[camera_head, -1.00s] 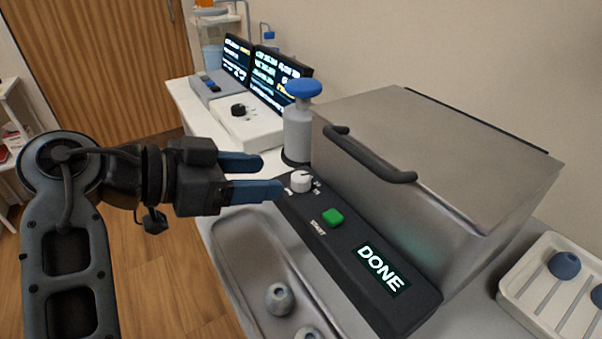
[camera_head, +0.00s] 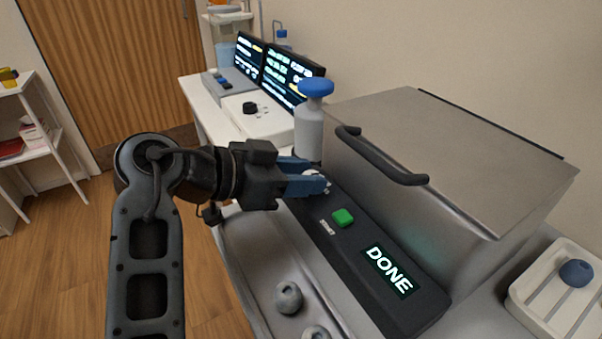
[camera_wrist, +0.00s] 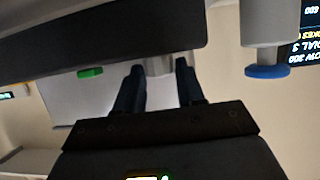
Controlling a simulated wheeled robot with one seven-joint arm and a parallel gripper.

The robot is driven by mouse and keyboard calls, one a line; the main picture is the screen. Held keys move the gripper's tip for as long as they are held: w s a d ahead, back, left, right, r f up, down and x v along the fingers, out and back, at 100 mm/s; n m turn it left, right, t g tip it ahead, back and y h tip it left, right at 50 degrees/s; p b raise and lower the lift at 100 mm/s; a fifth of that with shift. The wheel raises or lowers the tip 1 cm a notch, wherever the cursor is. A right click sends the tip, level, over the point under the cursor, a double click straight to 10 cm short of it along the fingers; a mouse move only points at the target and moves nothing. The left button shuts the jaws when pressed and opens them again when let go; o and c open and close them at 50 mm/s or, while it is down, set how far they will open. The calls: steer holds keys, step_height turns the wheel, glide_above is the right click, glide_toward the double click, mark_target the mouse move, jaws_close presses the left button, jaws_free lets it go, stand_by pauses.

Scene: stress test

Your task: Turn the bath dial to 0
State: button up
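The bath dial (camera_head: 314,172) is a small white knob on the black control panel (camera_head: 335,240) in front of the steel bath. My gripper (camera_head: 308,176) has its blue fingers on either side of the dial and partly hides it. The dial's pointer and scale marks are too covered to read. In the wrist view the pale dial (camera_wrist: 158,66) shows between the tips of my gripper (camera_wrist: 160,75). The fingers are apart, with narrow gaps seen beside the dial. The panel display (camera_head: 388,270) reads DONE.
A green start button (camera_head: 343,217) sits close to the dial on the panel. A bottle with a blue top (camera_head: 315,88) stands just behind the dial. The bath's lid handle (camera_head: 382,158) juts out above. A metal tray (camera_head: 262,270) with grey round pieces lies in front.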

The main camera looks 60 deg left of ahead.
steer(key=c, duration=0.6)
steer(key=shift+c, duration=0.2)
steer(key=shift+d+n+y, duration=0.1)
steer(key=shift+n+y, duration=0.2)
steer(key=n+y+p, duration=0.1)
steer(key=n+y, duration=0.1)
steer(key=n+y+p, duration=0.2)
steer(key=shift+w+d+r+y, duration=0.1)
steer(key=shift+d+r+y, duration=0.05)
steer(key=shift+d+y, duration=0.25)
steer(key=n+g+y+p, duration=0.2)
steer(key=n+y, duration=0.1)
steer(key=shift+d+p, duration=0.15)
steer(key=shift+p, duration=0.15)
steer(key=shift+n+g+y, duration=0.3)
steer(key=shift+n+y, duration=0.2)
steer(key=shift+p, duration=0.35)
steer(key=o, duration=1.1)
steer(key=shift+w, duration=0.1)
steer(key=shift+c, duration=0.2)
